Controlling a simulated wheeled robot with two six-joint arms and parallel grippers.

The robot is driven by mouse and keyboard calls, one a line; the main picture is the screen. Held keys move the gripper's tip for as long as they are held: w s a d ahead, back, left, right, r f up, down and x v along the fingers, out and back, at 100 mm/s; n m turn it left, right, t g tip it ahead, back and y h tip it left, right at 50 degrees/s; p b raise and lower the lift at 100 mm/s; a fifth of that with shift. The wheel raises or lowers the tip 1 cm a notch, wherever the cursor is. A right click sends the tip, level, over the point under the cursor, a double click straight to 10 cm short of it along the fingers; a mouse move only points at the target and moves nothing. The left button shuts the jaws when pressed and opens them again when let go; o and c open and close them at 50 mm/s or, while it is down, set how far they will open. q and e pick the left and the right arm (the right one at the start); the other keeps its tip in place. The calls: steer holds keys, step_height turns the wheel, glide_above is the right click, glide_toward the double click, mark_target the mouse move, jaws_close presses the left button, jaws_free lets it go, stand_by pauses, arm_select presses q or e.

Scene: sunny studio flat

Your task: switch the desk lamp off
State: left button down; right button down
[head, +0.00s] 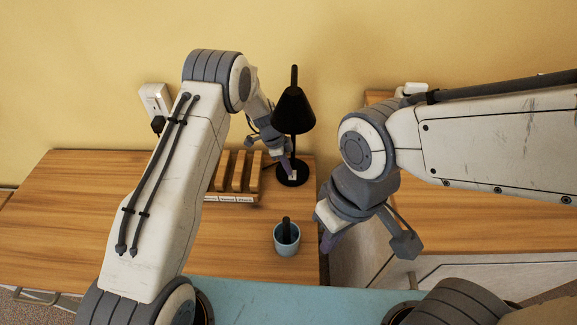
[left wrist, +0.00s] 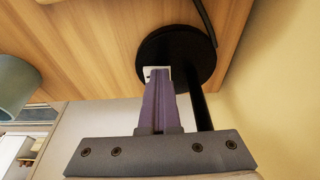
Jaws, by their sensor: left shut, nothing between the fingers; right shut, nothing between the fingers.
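The black desk lamp (head: 293,112) stands at the back right of the wooden desk, near the wall. Its round black base also shows in the left wrist view (left wrist: 180,48). A small pale switch (left wrist: 155,72) sits on the base, partly covered by the fingers. My left gripper (head: 289,166) is shut and empty, its purple fingertips at the switch; they look to be on or just above it, contact cannot be told. No glow is visible under the shade, whose underside is hidden. My right gripper (head: 328,243) is shut and empty, right of the desk's edge.
A blue-grey cup (head: 287,247) with a dark item in it stands in front of the lamp. A wooden rack (head: 232,198) with upright slats is left of the lamp. A white wall socket (head: 155,99) holds a black plug. The desk's left part is clear.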

arm_select(q)
steer(key=shift+s+d, duration=0.1)
steer(key=shift+s, duration=0.45)
steer(key=r, duration=0.1)
steer(key=r+p, duration=0.1)
steer(key=r, duration=0.2)
steer(key=shift+w+r+p, duration=0.25)
steer(key=shift+r+p, duration=0.1)
steer(key=shift+r, duration=0.05)
steer(key=w+b+v, duration=0.1)
steer(key=b+v, duration=0.1)
steer(key=v, duration=0.7)
steer(key=shift+w+a, duration=0.2)
steer(key=shift+a, duration=0.05)
steer(key=shift+r, duration=0.1)
